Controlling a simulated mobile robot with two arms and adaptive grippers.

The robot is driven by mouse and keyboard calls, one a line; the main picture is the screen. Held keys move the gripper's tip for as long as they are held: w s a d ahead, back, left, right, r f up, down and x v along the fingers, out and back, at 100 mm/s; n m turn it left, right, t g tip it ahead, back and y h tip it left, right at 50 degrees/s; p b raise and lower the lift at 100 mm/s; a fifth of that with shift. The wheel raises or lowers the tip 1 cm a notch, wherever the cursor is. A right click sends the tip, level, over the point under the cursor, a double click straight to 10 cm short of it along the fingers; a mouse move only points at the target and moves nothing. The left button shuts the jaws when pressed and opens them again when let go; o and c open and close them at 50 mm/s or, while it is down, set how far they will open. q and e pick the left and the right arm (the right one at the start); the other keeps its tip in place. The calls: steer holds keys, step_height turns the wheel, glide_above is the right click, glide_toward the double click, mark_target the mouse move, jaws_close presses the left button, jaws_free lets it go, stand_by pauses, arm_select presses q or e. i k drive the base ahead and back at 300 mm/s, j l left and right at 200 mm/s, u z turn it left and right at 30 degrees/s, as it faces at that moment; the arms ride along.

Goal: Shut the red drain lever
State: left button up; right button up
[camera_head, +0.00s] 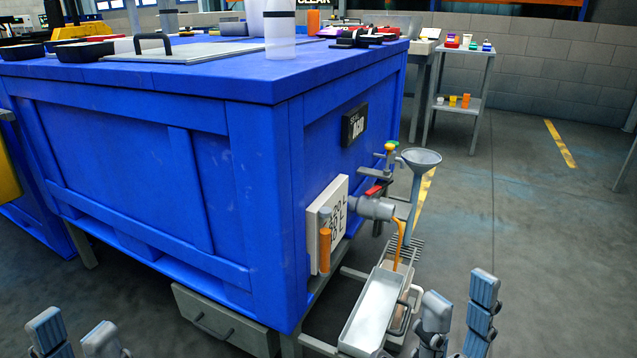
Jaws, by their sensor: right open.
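The red drain lever (374,190) sits on top of the grey drain spout (372,208) on the right side of the big blue bin (150,160). An orange-brown stream (398,238) runs from the spout down toward the metal trays below. My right gripper (460,308) is at the bottom right, its fingers apart and empty, below and to the right of the lever and not touching it. My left gripper (76,334) is at the bottom left, far from the lever, its fingers apart. The lower parts of both grippers are cut off.
A long metal tray (366,312) with a handle stands below the spout. A grey funnel (421,158) on a pipe stands just right of the lever, with small valves beside it. A white sign (326,222) and an orange cylinder (325,250) are on the bin's side.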

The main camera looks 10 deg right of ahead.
mark_target(385, 183)
steer(key=i+l+u, duration=0.2)
steer(key=l+u, duration=0.25)
steer(key=i+l+u, duration=0.1)
steer(key=l+u, duration=0.8)
steer(key=l, duration=0.15)
steer(key=l+u, duration=0.1)
steer(key=l, duration=0.7)
steer(key=k+l, duration=0.1)
steer(key=l, duration=0.7)
steer(key=l+u, duration=0.15)
steer(key=l, duration=0.7)
steer(key=i+j, duration=0.15)
steer(key=j, duration=0.2)
